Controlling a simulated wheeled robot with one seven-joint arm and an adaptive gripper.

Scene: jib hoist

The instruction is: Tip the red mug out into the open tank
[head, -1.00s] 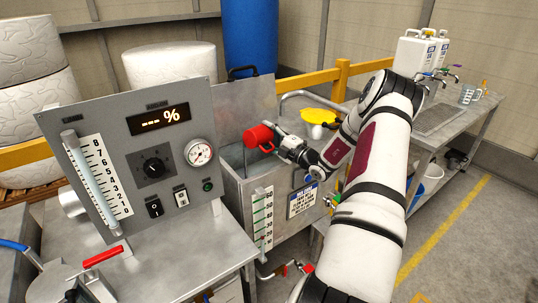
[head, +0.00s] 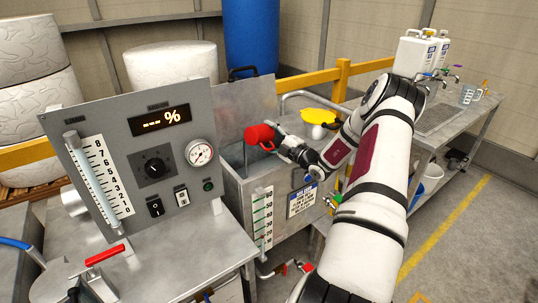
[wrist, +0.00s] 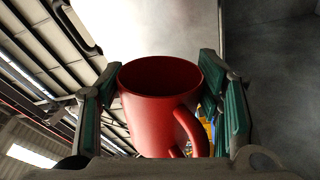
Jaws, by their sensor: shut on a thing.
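My gripper (head: 279,141) is shut on the red mug (head: 260,133) and holds it over the open tank (head: 232,170), near its upraised lid (head: 240,105). The mug is tipped over, with its mouth toward the left and its handle underneath. In the wrist view, the mug (wrist: 160,110) sits between the two teal-padded fingers, its handle toward the lower right. The inside of the mug looks dark there, and I cannot tell whether anything is left in it. Part of the tank's inside is hidden by the control panel.
A grey control panel (head: 135,150) stands left of the tank. A yellow rail (head: 300,82) and a blue drum (head: 250,40) are behind it. A sink bench (head: 440,120) with white jugs (head: 415,52) and a measuring jug (head: 468,94) is at right.

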